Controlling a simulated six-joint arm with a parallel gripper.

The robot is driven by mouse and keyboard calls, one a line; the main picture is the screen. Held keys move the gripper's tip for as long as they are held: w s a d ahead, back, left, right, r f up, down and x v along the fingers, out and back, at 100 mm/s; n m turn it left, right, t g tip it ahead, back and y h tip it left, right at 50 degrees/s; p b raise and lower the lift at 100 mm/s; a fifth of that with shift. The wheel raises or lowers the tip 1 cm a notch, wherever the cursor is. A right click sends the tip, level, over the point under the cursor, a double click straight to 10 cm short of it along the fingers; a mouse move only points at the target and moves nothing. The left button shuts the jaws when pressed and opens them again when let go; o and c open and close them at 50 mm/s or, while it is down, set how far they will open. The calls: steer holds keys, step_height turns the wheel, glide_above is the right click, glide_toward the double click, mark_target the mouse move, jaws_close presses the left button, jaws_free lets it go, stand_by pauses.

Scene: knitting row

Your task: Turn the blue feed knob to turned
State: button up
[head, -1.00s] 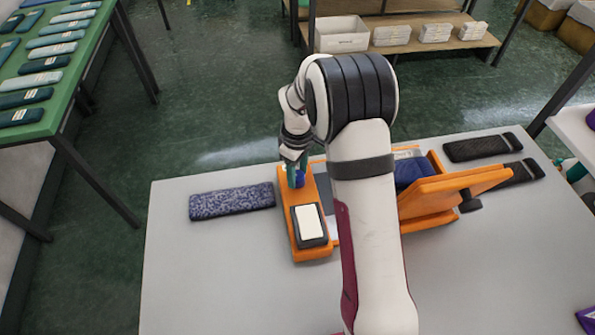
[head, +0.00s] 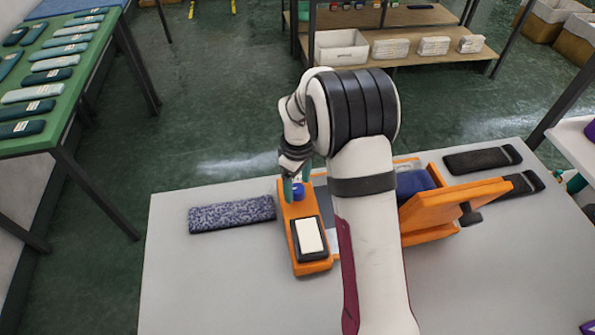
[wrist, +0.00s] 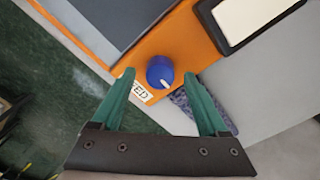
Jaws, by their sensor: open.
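The blue feed knob (head: 298,192) stands on the far end of an orange panel (head: 290,212) on the grey table. In the wrist view the round knob (wrist: 160,70) sits near a white label (wrist: 142,93), partly hidden, that shows the letters "ED". My gripper (head: 296,180) is open above the knob, with its green fingers pointing down. In the wrist view the two fingertips of my gripper (wrist: 159,76) lie to the left and right of the knob, with a gap on each side. Nothing is held. I cannot tell whether the fingertips reach down to the knob's height.
A black-framed white pad (head: 310,237) is on the near end of the panel. A patterned purple knit piece (head: 232,214) lies to its left. An orange angled stand (head: 440,208) is right of my arm, with dark knit pieces (head: 482,159) beyond. The table's left front is clear.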

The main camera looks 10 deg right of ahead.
mark_target(298, 188)
step_height(298, 188, up, 15)
steer(key=shift+s, duration=0.1)
stand_by(0.3)
steer(key=s+a+m+y, duration=0.1)
steer(key=s+a+m, duration=0.2)
steer(key=s+m, duration=1.1)
steer(key=s, duration=1.6)
steer(key=shift+s+y, duration=0.25)
steer(key=shift+y, duration=0.15)
